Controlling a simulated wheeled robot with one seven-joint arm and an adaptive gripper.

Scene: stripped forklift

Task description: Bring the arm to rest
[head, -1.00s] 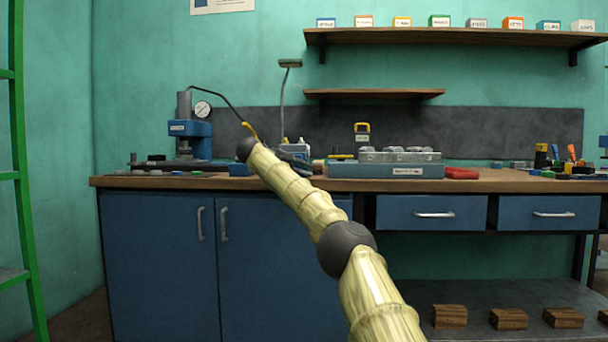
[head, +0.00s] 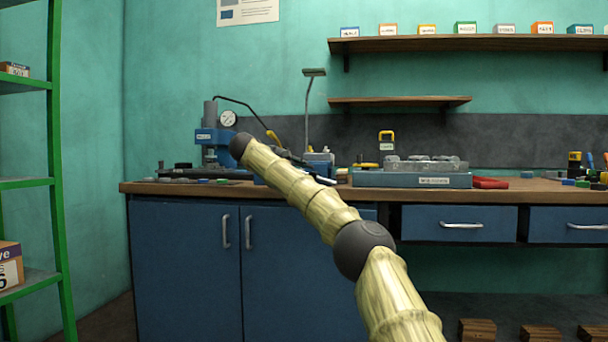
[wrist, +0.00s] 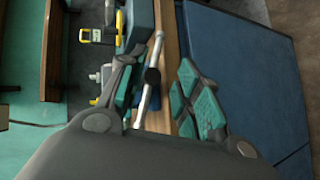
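My arm, in pale ribbed sleeves with dark joints, reaches out over the front of the workbench in the head view. My gripper is mostly hidden behind the arm there. In the wrist view, my gripper (wrist: 157,66) has its two dark fingers with teal pads spread apart. A silver rod with a dark band (wrist: 151,78) shows in the gap between them. I cannot tell its depth, and nothing looks clamped.
The wooden bench (head: 510,190) stands ahead over blue cabinet doors (head: 185,270). On it are a blue press (head: 212,138), a grey-blue case (head: 412,180) and a red item (head: 490,183). A green rack (head: 57,190) stands at left. Shelves (head: 400,101) hang above.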

